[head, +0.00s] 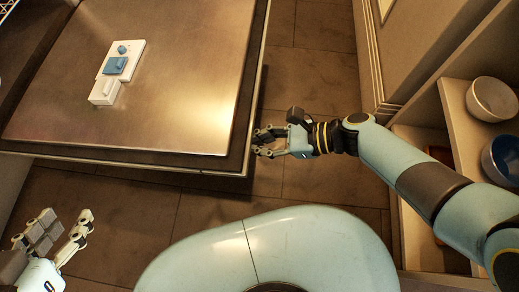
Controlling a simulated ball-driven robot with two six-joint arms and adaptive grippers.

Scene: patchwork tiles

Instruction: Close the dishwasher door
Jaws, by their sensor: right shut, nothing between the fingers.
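The dishwasher door (190,100) is open, folded down, with its steel inner face up. It fills the upper left of the head view. A white and blue dispenser (115,66) sits on that face. My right gripper (263,143) is at the door's near right corner, its fingertips at the side edge; I cannot tell whether they touch it. It is shut and holds nothing. My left gripper (66,222) is at the lower left, open and empty, apart from the door and nearer to me than its front edge.
An open shelf on the right holds a white bowl (492,99) and a dark blue bowl (504,158). A pale cabinet panel (410,40) stands at the upper right. Dark tiled floor (150,215) is clear in front of the door and to its right.

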